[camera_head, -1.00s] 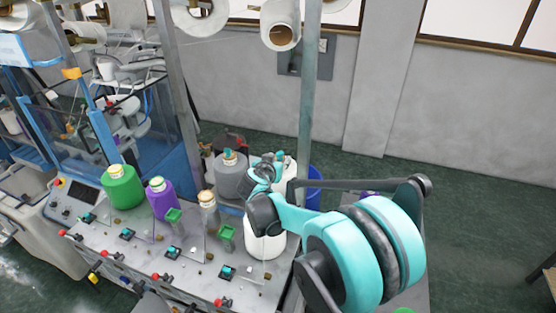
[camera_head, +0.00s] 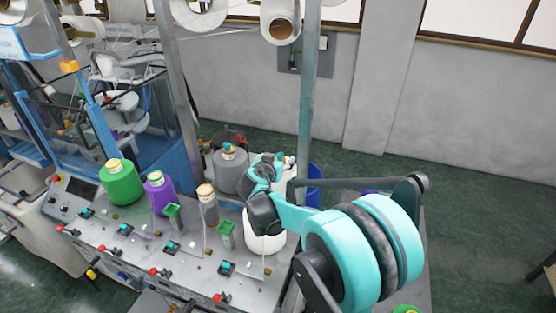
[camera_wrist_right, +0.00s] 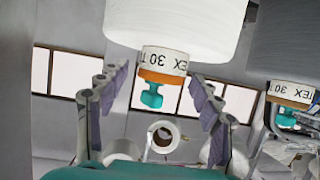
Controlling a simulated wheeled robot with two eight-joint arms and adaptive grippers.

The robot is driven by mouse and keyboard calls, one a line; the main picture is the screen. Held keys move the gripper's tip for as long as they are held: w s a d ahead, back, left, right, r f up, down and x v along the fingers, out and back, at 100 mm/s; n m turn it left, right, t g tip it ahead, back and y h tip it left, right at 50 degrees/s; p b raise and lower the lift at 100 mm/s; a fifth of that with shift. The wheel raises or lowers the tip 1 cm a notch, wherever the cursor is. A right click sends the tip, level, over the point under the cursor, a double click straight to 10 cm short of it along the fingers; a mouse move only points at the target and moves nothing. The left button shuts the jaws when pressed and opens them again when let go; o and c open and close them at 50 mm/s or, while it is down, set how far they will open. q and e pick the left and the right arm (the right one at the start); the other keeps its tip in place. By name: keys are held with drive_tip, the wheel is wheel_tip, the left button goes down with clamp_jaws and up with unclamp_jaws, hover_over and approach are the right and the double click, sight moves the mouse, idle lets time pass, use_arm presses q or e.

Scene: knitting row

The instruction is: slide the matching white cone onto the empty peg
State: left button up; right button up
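My right gripper (camera_head: 262,174) reaches in over the machine table, near a white cone at the back (camera_head: 284,172). In the right wrist view its two fingers (camera_wrist_right: 160,80) stand apart, with a white cone (camera_wrist_right: 175,20) upside down in picture beyond them, carrying a "TEX 30" label, orange ring and teal tip. It does not look clamped. Another white cone (camera_head: 264,240) stands upright in the front row below my arm, its top hidden by the arm. I cannot make out a clearly empty peg. My left gripper is not in view.
Metal posts (camera_head: 307,85) rise close behind.

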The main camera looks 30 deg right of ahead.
drive_tip(key=shift+a, duration=0.1)
drive_tip(key=v, duration=1.2)
idle(0.4)
